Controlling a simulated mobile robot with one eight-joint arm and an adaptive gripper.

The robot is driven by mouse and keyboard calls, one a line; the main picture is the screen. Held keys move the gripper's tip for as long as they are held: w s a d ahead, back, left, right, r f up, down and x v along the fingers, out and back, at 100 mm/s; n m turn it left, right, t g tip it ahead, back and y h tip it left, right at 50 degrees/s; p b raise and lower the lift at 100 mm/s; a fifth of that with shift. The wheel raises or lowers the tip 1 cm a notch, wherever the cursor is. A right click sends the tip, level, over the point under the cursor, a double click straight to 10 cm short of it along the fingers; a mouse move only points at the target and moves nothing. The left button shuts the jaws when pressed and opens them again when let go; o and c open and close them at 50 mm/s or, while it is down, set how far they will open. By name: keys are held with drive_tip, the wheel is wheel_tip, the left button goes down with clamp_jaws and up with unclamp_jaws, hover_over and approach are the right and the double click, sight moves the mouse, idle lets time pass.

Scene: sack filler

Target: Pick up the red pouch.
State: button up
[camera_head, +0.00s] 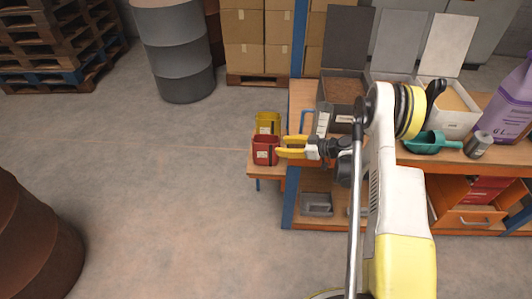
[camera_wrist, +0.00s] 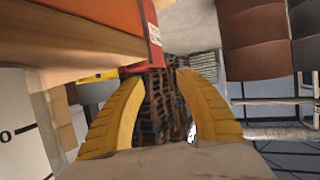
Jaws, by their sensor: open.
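The red pouch (camera_head: 265,150), with a pale label on its front, stands upright on a small wooden side shelf (camera_head: 287,170) at the left end of the workbench. My gripper (camera_head: 284,147) has yellow fingers and is open, pointing left at the pouch's right side. In the head view the fingertips overlap the pouch's right edge; contact is unclear. In the wrist view a red, labelled part of the pouch (camera_wrist: 156,55) shows above the left fingertip, and the space between the fingers (camera_wrist: 162,78) looks empty. The rest of the pouch is cut off or hidden there.
A yellow pouch (camera_head: 268,122) stands just behind the red one. The workbench to the right holds open bins (camera_head: 341,88), a teal scoop (camera_head: 432,143) and a purple jug (camera_head: 508,105). A blue post (camera_head: 290,200) stands below the shelf's right end.

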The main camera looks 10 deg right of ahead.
sight(264, 145)
drive_tip(key=b+x, duration=0.1)
drive_tip(key=x, duration=0.3)
drive_tip(key=shift+w+a+f, duration=0.1)
drive_tip(key=shift+a+f, duration=0.05)
drive_tip(key=shift+f, duration=0.05)
drive_tip(key=b+x, duration=0.3)
drive_tip(key=x, duration=0.2)
drive_tip(key=shift+w+a, duration=0.15)
drive_tip(key=shift+w, duration=0.2)
